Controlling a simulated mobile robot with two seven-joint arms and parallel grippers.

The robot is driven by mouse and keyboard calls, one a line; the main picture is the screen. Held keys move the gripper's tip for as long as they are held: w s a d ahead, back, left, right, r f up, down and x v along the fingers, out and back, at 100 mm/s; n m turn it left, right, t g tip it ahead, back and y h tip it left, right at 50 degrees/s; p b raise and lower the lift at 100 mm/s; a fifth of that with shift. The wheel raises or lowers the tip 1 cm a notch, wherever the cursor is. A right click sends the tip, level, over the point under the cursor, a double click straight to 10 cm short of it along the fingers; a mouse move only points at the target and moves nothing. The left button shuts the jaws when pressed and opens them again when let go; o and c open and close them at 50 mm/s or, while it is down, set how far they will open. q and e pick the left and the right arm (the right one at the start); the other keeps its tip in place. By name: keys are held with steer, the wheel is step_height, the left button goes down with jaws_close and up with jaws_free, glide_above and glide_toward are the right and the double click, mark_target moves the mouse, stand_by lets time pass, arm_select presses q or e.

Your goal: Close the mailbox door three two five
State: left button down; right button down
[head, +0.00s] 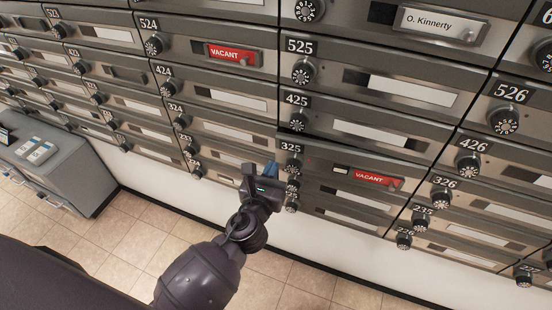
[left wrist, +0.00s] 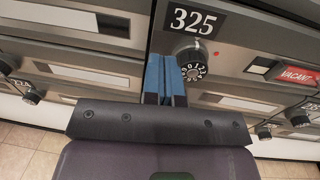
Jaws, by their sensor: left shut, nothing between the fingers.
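Mailbox door 325 (head: 340,187) is in the lower middle of the head view, with a red VACANT tag, a white label and a black dial at its left end. A dark line runs along its top edge; I cannot tell whether it is fully flush. In the left wrist view, door 325 (left wrist: 235,68) fills the upper right, with its dial (left wrist: 194,64) just beyond my fingers. My left gripper (head: 258,170) has blue fingers, shut and empty, at the dial end of the door. The fingers also show in the left wrist view (left wrist: 165,78). Contact is unclear. My right gripper is out of view.
Mailbox 425 (head: 345,125) is above and 326 (head: 480,200) to the right; they look shut. Mailbox 324 (head: 225,133) is to the left. A grey cabinet (head: 75,165) stands at far left. The tiled floor (head: 150,225) below is clear.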

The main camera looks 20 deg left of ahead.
mark_target(277, 151)
arm_select(q)
steer(key=w, duration=0.3)
steer(key=shift+w+a, duration=0.1)
steer(key=shift+w, duration=0.3)
steer(key=shift+w, duration=0.2)
steer(key=w+h, duration=0.1)
steer(key=w+m+h, duration=0.1)
steer(key=w, duration=0.1)
steer(key=shift+a+r+p, duration=0.15)
steer(key=shift+p, duration=0.2)
steer(key=shift+w+a+r, duration=0.1)
steer(key=shift+w, duration=0.05)
steer(key=shift+r, duration=0.1)
steer(key=shift+a, duration=0.1)
